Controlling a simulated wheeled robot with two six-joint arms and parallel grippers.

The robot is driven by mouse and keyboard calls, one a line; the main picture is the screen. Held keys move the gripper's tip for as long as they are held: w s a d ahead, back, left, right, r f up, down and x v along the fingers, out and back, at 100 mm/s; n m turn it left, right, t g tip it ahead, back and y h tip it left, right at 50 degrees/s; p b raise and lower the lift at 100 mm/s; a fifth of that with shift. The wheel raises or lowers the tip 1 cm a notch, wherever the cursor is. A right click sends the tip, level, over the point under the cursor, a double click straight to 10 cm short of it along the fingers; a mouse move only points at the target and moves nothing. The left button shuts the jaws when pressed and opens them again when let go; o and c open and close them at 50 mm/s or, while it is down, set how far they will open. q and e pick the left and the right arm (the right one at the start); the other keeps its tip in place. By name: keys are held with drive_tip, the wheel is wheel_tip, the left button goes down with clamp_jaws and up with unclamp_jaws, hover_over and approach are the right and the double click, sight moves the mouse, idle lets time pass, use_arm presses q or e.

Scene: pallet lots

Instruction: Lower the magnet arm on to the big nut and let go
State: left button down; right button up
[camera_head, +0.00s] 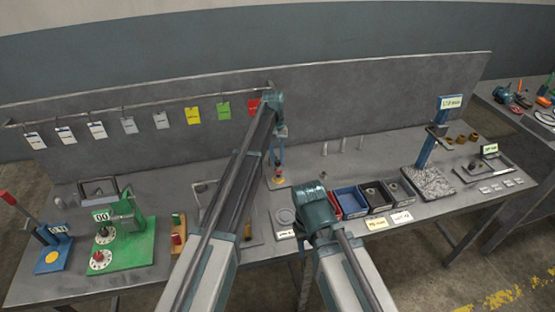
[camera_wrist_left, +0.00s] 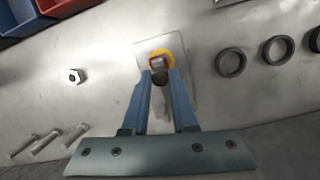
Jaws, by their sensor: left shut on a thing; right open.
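My left gripper (camera_head: 279,166) is over the middle of the bench, jaws pointing down. In the left wrist view its blue fingers (camera_wrist_left: 161,84) are shut on a small dark round piece (camera_wrist_left: 160,77), which I take to be part of the magnet arm. Just beyond the fingertips is a yellow disc (camera_wrist_left: 160,51) with a red and grey piece at its middle, above a pale plate (camera_wrist_left: 182,92). Contact there cannot be told. A loose hex nut (camera_wrist_left: 76,76) lies apart to the left; I cannot tell whether it is the big nut. My right gripper (camera_head: 302,238) is low near the bench front, its jaws mostly hidden.
Parts bins (camera_head: 349,201) stand right of my right gripper. A blue column (camera_head: 428,150) stands farther right, a green fixture (camera_head: 125,240) at left. Tags (camera_head: 193,113) hang along a rail behind.

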use_arm(q)
drive_tip(key=c, duration=0.7)
unclamp_jaws()
drive_tip(key=shift+r, duration=0.1)
drive_tip(key=p+v, duration=1.3)
drive_tip(key=shift+w+r, duration=0.15)
drive_tip(key=shift+r, duration=0.15)
